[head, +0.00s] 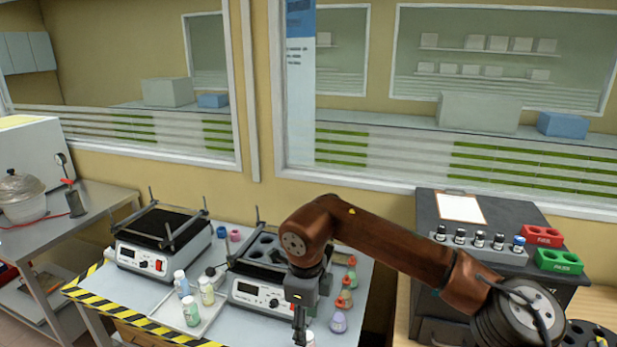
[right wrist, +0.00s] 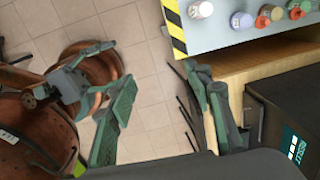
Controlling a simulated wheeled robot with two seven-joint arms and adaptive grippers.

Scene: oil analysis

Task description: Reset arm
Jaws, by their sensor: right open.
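My right arm reaches in from the right in the head view. Its gripper (head: 300,325) points down at the front of the middle table, beside the right shaker and close to a small bottle (head: 309,339) at the picture's bottom edge. In the right wrist view this gripper (right wrist: 165,115) has its two green-padded fingers wide apart, with only floor between them. My left gripper is outside the head view. A grey gripper-like part (right wrist: 75,80) beside brown links of mine shows at the left of the right wrist view; its jaw state is unclear.
Two shakers (head: 155,262) (head: 258,294) stand on the table (head: 225,325) with striped edges. Several bottles and coloured-capped flasks (head: 338,322) stand around them. A dark cabinet (head: 430,212) on the right carries a vial rack (head: 480,250), a red FAIL block (head: 541,235) and a green PASS block (head: 558,261).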

